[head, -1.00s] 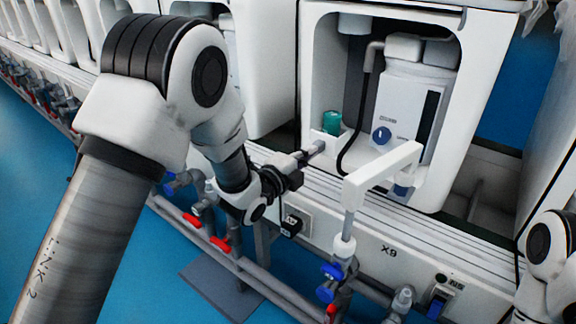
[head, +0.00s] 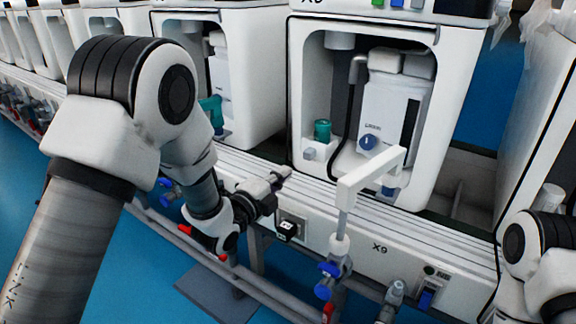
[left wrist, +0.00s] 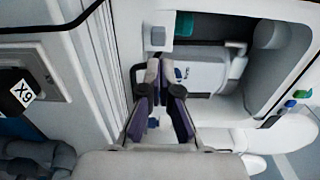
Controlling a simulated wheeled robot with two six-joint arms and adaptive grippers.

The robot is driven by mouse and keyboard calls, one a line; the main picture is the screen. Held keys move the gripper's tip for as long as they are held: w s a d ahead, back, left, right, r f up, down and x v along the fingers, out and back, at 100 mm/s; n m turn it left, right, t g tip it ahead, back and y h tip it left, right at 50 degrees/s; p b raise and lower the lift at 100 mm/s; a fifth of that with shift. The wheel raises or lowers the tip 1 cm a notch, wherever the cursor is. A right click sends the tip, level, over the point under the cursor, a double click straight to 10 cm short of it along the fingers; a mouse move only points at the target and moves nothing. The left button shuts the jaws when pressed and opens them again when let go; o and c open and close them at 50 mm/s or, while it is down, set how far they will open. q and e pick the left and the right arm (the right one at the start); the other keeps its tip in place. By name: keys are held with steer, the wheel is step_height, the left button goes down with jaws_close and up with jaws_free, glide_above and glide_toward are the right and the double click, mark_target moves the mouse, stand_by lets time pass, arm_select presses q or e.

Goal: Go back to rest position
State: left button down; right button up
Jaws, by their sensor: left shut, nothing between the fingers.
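My left gripper (head: 281,177) is shut and empty in the head view. It is just in front of the white rail, to the lower left of the toilet unit's opening, and touches nothing that I can make out. It also shows in the left wrist view (left wrist: 157,75), with its fingertips together in front of the unit's opening. My left arm comes in from the left, bent at the elbow. A part of my right arm shows at the right edge of the head view, but its gripper is out of the picture.
The open white unit (head: 297,100) holds a teal-capped part (head: 322,130) and a white box with a blue knob (head: 367,142). A white angled spout (head: 370,178) stands in front of the rail (head: 420,235). Pipes with red and blue valves run below. Blue floor is free at lower left.

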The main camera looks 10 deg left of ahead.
arm_select(q)
steer(key=p+v, duration=0.1)
steer(key=v, duration=0.4)
steer(key=s+a+f+n+g+y, duration=0.15)
steer(key=s+f, duration=0.25)
steer(key=f, duration=0.4)
steer(key=s+a+f+n+g+y, duration=0.1)
steer(key=s+f+n+g, duration=0.2)
steer(key=f, duration=0.6)
steer(key=s+a+f+g+y, duration=0.1)
steer(key=s+f+g, duration=0.1)
steer(key=s+f, duration=0.5)
steer(key=s+a+f+n+g+y, duration=0.1)
steer(key=s+a+f+n+g, duration=0.1)
steer(key=s+f+n+g, duration=0.55)
steer(key=s+a+f+n+g+y, duration=0.2)
steer(key=s+f+n+g, duration=0.15)
steer(key=s+n, duration=0.8)
step_height(320, 180, up, 37)
steer(key=s+m+p, duration=0.1)
steer(key=p, duration=3.6)
steer(key=shift+s+p, duration=0.2)
steer(key=shift+p, duration=0.15)
steer(key=shift+a+t, duration=0.15)
steer(key=shift+t, duration=0.1)
